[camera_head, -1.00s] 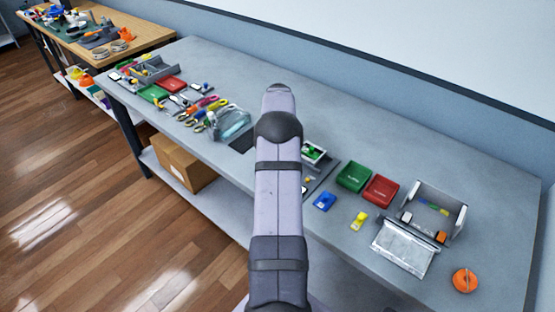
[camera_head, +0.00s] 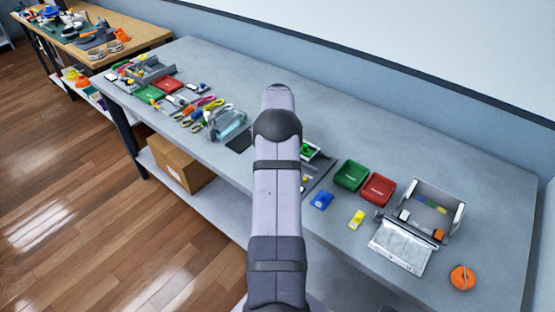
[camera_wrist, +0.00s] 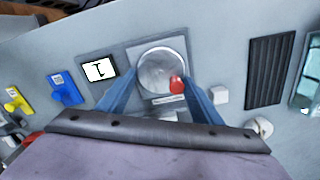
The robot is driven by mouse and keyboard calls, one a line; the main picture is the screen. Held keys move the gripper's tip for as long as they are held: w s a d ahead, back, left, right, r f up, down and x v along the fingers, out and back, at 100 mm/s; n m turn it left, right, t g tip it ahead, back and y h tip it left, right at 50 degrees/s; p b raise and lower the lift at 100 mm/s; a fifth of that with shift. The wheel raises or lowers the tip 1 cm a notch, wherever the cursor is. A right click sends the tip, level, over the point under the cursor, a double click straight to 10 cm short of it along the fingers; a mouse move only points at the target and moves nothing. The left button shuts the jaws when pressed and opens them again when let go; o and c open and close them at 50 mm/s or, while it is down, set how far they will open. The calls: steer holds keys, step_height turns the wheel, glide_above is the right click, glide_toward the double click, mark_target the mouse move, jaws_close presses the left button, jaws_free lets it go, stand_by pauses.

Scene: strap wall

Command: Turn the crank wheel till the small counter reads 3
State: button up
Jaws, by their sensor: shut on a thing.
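The crank wheel (camera_wrist: 155,68) is a round silver disc on a grey plate in the wrist view, with a red knob (camera_wrist: 177,84) near its lower right rim. My gripper (camera_wrist: 162,75) has its two blue fingers on either side of the wheel, shut on it. The small counter (camera_wrist: 98,69) is a black-framed white display left of the wheel. It shows one black figure, turned in the picture, that looks like a 1. In the head view my arm hides the wheel and gripper.
A blue piece (camera_wrist: 65,88) and a yellow piece (camera_wrist: 16,100) lie left of the counter. A white block (camera_wrist: 219,95) and a black ribbed pad (camera_wrist: 270,70) are to the right. Green (camera_head: 351,175) and red (camera_head: 377,189) trays stand on the grey bench.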

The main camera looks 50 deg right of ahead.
steer(key=m, duration=0.5)
steer(key=shift+s+a+m, duration=0.2)
steer(key=shift+m, duration=0.1)
steer(key=m, duration=0.5)
steer(key=shift+s+a, duration=0.1)
steer(key=shift+a, duration=0.1)
steer(key=m, duration=0.5)
steer(key=shift+a+m, duration=0.25)
steer(key=shift+m, duration=0.15)
steer(key=m, duration=0.5)
steer(key=shift+a, duration=0.2)
steer(key=o, duration=1.1)
steer(key=shift+c, duration=0.2)
steer(key=shift+r, duration=0.1)
